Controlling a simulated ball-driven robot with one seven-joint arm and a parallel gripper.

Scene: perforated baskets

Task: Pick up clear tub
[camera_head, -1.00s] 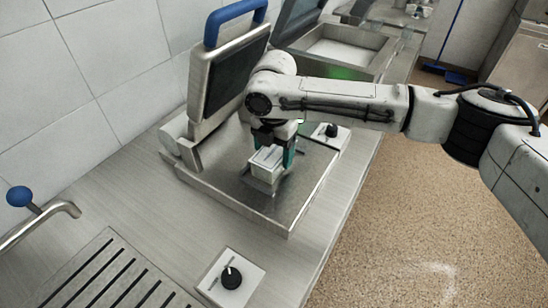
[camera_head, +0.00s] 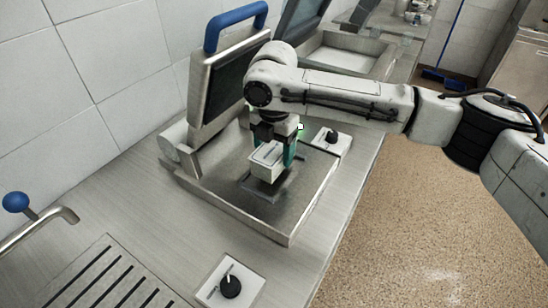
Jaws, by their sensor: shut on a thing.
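The tub (camera_head: 266,163) is a small, pale, box-shaped container. My gripper (camera_head: 274,152) is shut on it from above, with a green finger visible at the tub's right side. The tub hangs above the metal tray floor of an open appliance, with a dark shadow on the tray below it. The far finger and the back of the tub are largely hidden.
The appliance's metal tray (camera_head: 262,220) has a low rim around it. Its raised lid with a blue handle (camera_head: 236,20) stands behind left. Knob boxes sit in front (camera_head: 230,285) and to the right (camera_head: 331,139). A tap (camera_head: 45,216) is at left.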

